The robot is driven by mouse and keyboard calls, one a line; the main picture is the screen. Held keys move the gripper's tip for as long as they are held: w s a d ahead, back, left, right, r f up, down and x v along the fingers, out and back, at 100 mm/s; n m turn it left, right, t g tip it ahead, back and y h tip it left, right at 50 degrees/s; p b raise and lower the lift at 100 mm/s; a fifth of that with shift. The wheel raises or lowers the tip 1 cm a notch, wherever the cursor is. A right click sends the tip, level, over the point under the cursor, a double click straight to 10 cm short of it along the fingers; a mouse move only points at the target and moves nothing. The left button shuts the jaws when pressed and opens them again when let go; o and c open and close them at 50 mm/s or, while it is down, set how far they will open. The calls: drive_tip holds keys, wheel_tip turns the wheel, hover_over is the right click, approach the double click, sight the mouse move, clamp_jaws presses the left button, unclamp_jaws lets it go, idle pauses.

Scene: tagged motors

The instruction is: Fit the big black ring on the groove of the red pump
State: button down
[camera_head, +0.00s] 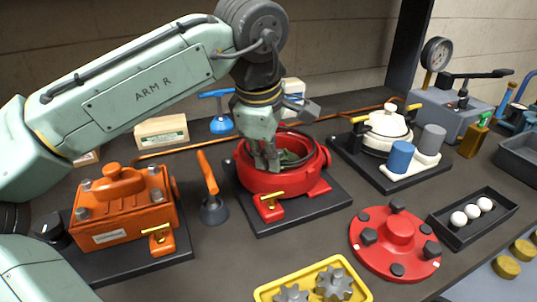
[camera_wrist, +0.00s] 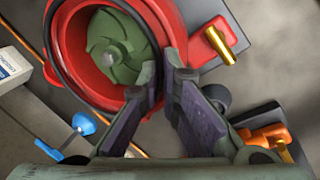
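The red pump (camera_head: 266,184) is a round open housing with a green impeller (camera_head: 290,157) inside, standing on a dark plate at the centre. It also shows in the wrist view (camera_wrist: 68,62), with the green impeller (camera_wrist: 118,45). My gripper (camera_head: 265,163) points down at the pump's near rim. In the wrist view its fingers (camera_wrist: 167,78) are parted, with a narrow gap at the tips over the rim.
An orange housing (camera_head: 122,215) stands left, with an orange-handled tool (camera_head: 208,178) between it and the pump. A red flange cover (camera_head: 398,236), a yellow tray (camera_head: 265,293) and a black tray of white balls (camera_head: 452,224) lie front right. A white pump (camera_head: 385,128) stands behind right.

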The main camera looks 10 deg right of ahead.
idle(0.3)
drive_tip(key=c, duration=1.7)
unclamp_jaws()
drive_tip(key=shift+o, duration=0.2)
drive_tip(key=o, duration=0.5)
drive_tip(key=shift+r+p, duration=0.7)
drive_tip(key=shift+p, duration=0.05)
wheel_tip(320, 180, up, 6)
drive_tip(key=p, duration=0.5)
drive_tip(key=shift+f, duration=0.1)
